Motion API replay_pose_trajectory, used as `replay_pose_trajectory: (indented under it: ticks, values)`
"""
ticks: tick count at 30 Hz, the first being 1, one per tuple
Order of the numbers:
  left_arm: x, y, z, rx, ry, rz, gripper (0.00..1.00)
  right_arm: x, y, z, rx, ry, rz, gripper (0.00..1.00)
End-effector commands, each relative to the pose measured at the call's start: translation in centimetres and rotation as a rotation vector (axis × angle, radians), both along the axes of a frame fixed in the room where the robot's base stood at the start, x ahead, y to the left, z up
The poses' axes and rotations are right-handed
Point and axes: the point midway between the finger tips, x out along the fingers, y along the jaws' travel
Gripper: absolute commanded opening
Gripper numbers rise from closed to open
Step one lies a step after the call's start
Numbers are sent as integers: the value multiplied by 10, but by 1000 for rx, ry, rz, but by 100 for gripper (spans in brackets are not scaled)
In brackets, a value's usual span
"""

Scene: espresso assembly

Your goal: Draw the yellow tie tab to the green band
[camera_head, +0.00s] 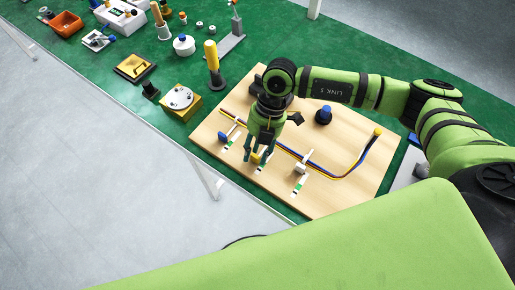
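The yellow tie tab (255,157) shows as a small yellow patch between and just below the fingers of my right gripper (257,156). The gripper points down over the middle tie on the wooden board (340,190). Its two fingers stand apart, one on each side of the tab; whether they touch it is too small to tell. A strip with a green band (260,168) lies just in front of the gripper, nearer the board's front edge. The gripper partly hides the middle tie and the cable there. My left gripper is not in view.
A dark, blue and yellow cable bundle (345,176) crosses the board. A blue-tabbed tie (222,136) stands left, a white tie (301,168) right. A yellow-handled tool (212,62) and a yellow block (181,101) stand on the green table.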

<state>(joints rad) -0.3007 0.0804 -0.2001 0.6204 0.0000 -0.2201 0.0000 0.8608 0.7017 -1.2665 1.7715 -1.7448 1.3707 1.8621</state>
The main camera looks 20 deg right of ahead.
Motion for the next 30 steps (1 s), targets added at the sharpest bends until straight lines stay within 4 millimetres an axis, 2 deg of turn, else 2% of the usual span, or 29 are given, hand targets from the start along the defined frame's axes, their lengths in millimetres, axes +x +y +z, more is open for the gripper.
replay_pose_trajectory:
  ticks: [5, 8, 21, 25, 30]
  values:
    - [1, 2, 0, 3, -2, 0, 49, 0, -1, 1, -3, 1, 0, 35]
    - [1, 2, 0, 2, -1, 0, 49, 3, -4, 8, -3, -1, -1, 35]
    - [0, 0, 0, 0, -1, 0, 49, 23, -29, 88, -2, -3, 0, 35]
    - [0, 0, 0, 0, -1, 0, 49, 27, -34, 103, -2, -1, -1, 35]
    - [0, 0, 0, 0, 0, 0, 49, 29, -37, 110, -1, 0, 0, 35]
